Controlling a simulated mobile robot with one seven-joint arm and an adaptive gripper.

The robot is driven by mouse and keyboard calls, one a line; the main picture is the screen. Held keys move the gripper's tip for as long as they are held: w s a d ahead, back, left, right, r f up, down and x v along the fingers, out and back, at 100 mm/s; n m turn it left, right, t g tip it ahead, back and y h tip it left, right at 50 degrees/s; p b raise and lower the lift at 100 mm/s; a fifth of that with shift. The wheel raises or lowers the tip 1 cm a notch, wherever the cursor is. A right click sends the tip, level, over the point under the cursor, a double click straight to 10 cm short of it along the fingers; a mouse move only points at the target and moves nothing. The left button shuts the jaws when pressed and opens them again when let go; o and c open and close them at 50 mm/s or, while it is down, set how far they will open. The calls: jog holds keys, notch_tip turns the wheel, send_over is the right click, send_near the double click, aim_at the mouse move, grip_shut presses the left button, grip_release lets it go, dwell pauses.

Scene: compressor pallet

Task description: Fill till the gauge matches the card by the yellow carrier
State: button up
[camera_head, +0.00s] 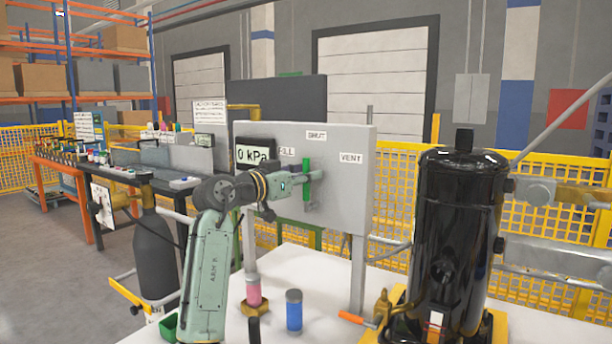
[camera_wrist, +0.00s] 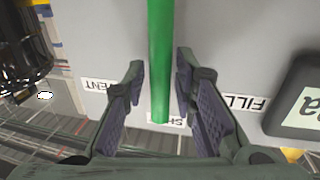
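The gauge (camera_head: 256,155) on the grey panel (camera_head: 345,190) reads 0 kPa. A green lever (camera_head: 306,180) stands upright, in line with the SHUT label (camera_head: 316,135). FILL (camera_head: 287,152) is to its left and VENT (camera_head: 351,158) to its right. My gripper (camera_head: 296,180) is at the lever. In the wrist view the lever (camera_wrist: 160,60) passes between the open fingers of my gripper (camera_wrist: 160,80), with a gap visible on both sides. A white card (camera_head: 103,205) hangs by the dark cylinder (camera_head: 153,255); its text is unreadable. I cannot tell which yellow part is the carrier.
A black compressor (camera_head: 460,220) stands on a yellow base at right. A blue canister (camera_head: 294,310), a pink-topped container (camera_head: 254,290) and an orange-handled tool (camera_head: 352,318) are on the white table (camera_head: 330,275) below the panel. Yellow mesh fencing (camera_head: 400,200) runs behind.

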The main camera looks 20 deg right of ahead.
grip_shut()
dwell(0.4)
jog(key=shift+w+a, duration=0.1)
jog(key=n+p, duration=0.1)
jog(key=w+a+n+p, duration=0.1)
jog(key=shift+w+n+h, duration=0.25)
jog(key=shift+n+h, duration=0.05)
jog(key=shift+n, duration=0.1)
jog(key=shift+w+a+f+n+t+p, duration=0.3)
jog(key=shift+w+a+f+n+p, duration=0.2)
jog(key=shift+n, duration=0.8)
jog(key=shift+w+a+f+n+t+p, duration=0.3)
jog(key=shift+w+a+f+n+p, duration=0.25)
jog(key=shift+n, duration=0.75)
jog(key=shift+w+a+f+n+t+p, duration=0.35)
jog(key=shift+w+f+n, duration=0.25)
jog(key=shift+n, duration=0.7)
jog(key=shift+r, duration=0.1)
jog(key=shift+o, duration=1.6)
grip_release()
